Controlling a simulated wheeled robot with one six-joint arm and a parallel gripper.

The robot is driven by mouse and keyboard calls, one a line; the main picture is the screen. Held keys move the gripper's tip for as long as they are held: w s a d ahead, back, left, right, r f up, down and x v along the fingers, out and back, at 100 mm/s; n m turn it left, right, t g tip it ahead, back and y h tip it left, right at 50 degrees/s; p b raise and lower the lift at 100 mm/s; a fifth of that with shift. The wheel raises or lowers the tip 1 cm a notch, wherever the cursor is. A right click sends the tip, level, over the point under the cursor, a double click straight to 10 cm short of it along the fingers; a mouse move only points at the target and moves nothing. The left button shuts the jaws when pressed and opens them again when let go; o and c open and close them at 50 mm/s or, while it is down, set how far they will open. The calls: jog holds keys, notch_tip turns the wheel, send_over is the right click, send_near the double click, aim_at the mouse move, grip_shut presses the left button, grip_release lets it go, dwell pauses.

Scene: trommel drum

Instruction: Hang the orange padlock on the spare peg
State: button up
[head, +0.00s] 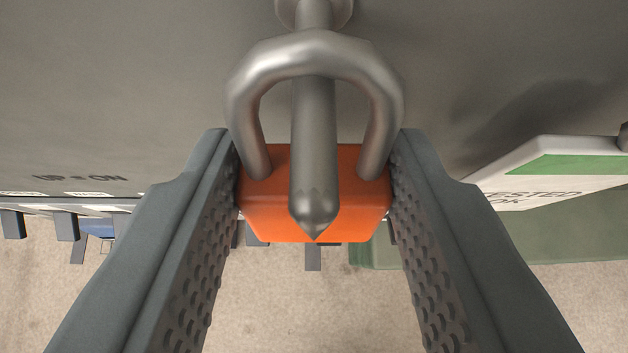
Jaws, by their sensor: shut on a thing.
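The orange padlock (262,215) is in the middle of the head view, with its grey metal shackle (245,100) toward the top. My gripper (315,185) is shut on the padlock's body, one ridged finger at each side. A grey metal peg (314,130) with a pointed tip comes out from a round base on the grey panel. The shackle's arch crosses in front of the peg near its base, and the peg's tip lies in front of the orange body, so the peg passes through the shackle. Whether the shackle touches the peg is unclear.
The grey panel (150,80) fills the top, with "UP = ON" lettering at left. A white and green tag (560,175) hangs at right, near a green surface (490,235). Several dark levers (66,226) show at left. Beige floor (300,310) lies below.

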jog(key=o, duration=1.1)
jog(key=v, duration=1.7)
jog(key=shift+s, duration=0.3)
jog(key=s+t, duration=0.2)
jog(key=s, duration=0.6)
jog(key=s+f+t, duration=0.1)
jog(key=s+t, duration=0.1)
jog(key=s, duration=0.6)
jog(key=s+f+t, duration=0.1)
jog(key=s+t, duration=0.1)
jog(key=s, duration=0.6)
jog(key=shift+s+f, duration=0.2)
jog(key=shift+f, duration=0.05)
